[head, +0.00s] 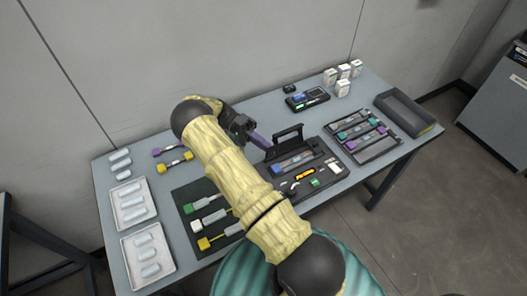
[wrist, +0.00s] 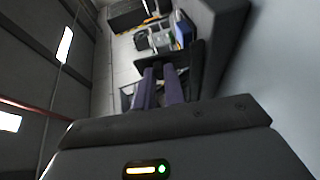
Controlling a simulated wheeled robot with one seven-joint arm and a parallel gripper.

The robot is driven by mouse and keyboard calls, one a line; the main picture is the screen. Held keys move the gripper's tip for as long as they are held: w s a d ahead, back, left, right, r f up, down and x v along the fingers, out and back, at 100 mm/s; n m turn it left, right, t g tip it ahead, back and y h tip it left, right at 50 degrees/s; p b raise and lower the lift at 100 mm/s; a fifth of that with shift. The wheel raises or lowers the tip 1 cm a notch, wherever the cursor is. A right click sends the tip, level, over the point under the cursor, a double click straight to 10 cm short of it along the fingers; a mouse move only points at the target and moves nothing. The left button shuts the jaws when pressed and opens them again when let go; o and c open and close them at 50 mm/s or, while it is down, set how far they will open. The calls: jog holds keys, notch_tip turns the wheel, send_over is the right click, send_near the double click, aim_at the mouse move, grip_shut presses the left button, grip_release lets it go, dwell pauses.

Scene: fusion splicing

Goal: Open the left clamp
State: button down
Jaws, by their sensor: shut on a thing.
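The splicer (head: 325,182) is a black unit on the table, right of my arm. Its dark lid (head: 287,143) with a handle stands raised at the back. Small pale, orange and green parts show on its top, but I cannot make out the left clamp among them. My gripper (head: 271,147), with purple fingers, is at the left edge of the raised lid. In the wrist view, the fingers (wrist: 160,88) point at a dark panel and are nearly together. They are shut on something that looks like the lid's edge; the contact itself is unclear.
A dark mat (head: 183,206) with green, white and yellow tools lies left of my arm. White trays (head: 131,218) stand at the far left. A black tray (head: 377,154) of coloured holders, an empty grey bin (head: 425,122) and white boxes (head: 343,88) are on the right.

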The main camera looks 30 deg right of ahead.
jog(key=shift+w+f+n+g+h+b, duration=0.4)
jog(key=shift+g+b, duration=0.15)
jog(key=shift+g, duration=0.35)
jog(key=shift+r, duration=0.1)
jog(key=c, duration=1.5)
grip_release()
